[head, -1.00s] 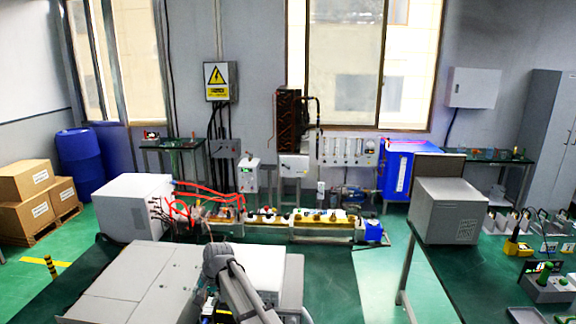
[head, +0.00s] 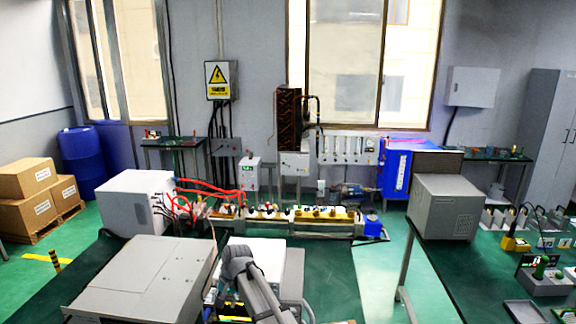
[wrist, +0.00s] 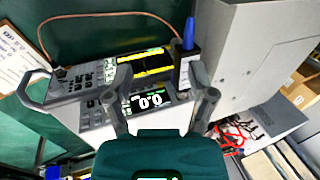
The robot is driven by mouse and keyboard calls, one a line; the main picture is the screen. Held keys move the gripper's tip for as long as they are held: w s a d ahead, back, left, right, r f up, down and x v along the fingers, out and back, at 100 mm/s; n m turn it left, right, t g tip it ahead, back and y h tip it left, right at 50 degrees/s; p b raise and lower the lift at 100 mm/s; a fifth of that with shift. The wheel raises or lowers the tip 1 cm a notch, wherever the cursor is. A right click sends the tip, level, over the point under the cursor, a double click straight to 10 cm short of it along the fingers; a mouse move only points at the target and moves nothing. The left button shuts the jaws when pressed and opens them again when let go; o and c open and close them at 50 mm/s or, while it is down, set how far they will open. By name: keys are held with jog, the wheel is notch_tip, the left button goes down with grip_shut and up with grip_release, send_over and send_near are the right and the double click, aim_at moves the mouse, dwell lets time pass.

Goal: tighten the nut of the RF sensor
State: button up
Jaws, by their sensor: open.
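My gripper (wrist: 162,98) is open, its two fingers apart in the wrist view. Between and beyond the fingers is a grey instrument with a lit display (wrist: 148,100) reading what looks like 0.0. A dark upright part with a blue tip (wrist: 188,42) stands just behind the right finger; it may be the RF sensor, but I cannot tell. A thin copper-coloured cable (wrist: 100,15) arcs above the instruments. I cannot make out the nut. In the head view my gripper cannot be made out beyond the grey arm.
A second instrument with a looped handle (wrist: 35,88) lies at left, near a clipboard (wrist: 14,55). A large grey cabinet (wrist: 245,60) rises at right; its top (head: 145,275) shows in the head view. Red cables (wrist: 232,135) lie at lower right. A grey box (head: 445,207) stands on the right bench.

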jog(key=s+d+f+h+b, duration=0.1)
jog(key=s+d+f+b, duration=0.2)
jog(key=d, duration=0.9)
jog(key=s+d+f+h+b, duration=0.1)
jog(key=s+d+f+b, duration=0.1)
jog(key=s+d, duration=0.6)
jog(key=s+d+f+h+b, duration=0.1)
jog(key=s+d+f+b, duration=0.2)
jog(key=d, duration=1.4)
jog(key=s+f, duration=0.1)
jog(key=s, duration=0.1)
jog(key=shift+s+f+n+g+h+b, duration=0.3)
jog(key=shift+f+n, duration=0.1)
